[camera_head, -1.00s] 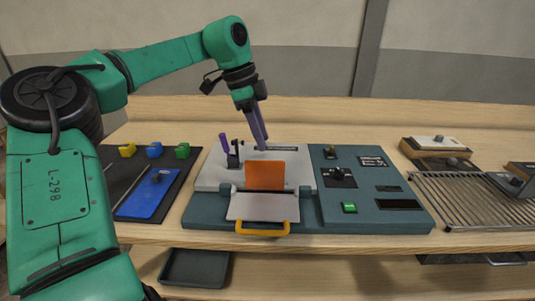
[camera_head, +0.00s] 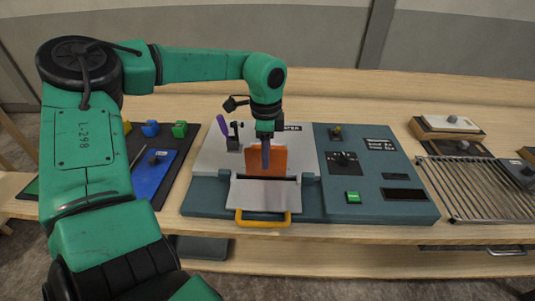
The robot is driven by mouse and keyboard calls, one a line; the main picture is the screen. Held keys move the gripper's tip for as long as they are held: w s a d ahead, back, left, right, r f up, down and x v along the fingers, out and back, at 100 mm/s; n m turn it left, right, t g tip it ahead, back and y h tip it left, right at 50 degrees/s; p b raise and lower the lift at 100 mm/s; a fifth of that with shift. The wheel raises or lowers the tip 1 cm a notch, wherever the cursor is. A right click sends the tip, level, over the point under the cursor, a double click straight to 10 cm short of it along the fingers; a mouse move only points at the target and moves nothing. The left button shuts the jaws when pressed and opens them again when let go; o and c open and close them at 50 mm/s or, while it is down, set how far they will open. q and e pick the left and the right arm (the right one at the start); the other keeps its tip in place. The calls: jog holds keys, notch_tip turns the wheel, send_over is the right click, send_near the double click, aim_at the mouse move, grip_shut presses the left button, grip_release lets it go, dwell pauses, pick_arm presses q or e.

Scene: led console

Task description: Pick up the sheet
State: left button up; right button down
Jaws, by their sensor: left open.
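An orange sheet (camera_head: 281,163) stands upright in the console (camera_head: 340,203), just behind a grey hinged flap with a yellow handle (camera_head: 263,219). My left gripper (camera_head: 265,168) points down at the sheet, with its fingers overlapping the sheet's left-middle part in the head camera view. It is open. The fingers are seen edge-on, so I cannot tell whether they straddle the sheet or touch it. My right gripper is not in view.
A purple-handled clamp (camera_head: 229,132) stands on the console left of my gripper. A blue plate (camera_head: 153,174) lies on a dark mat at left. A wire rack (camera_head: 475,188) and small blocks are at right. Bare table lies behind the console.

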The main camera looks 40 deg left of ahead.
pick_arm(q)
jog(key=shift+s+f, duration=0.1)
jog(key=shift+f, duration=0.35)
jog(key=shift+f+b, duration=0.2)
jog(key=shift+b, duration=0.45)
grip_shut()
dwell(1.5)
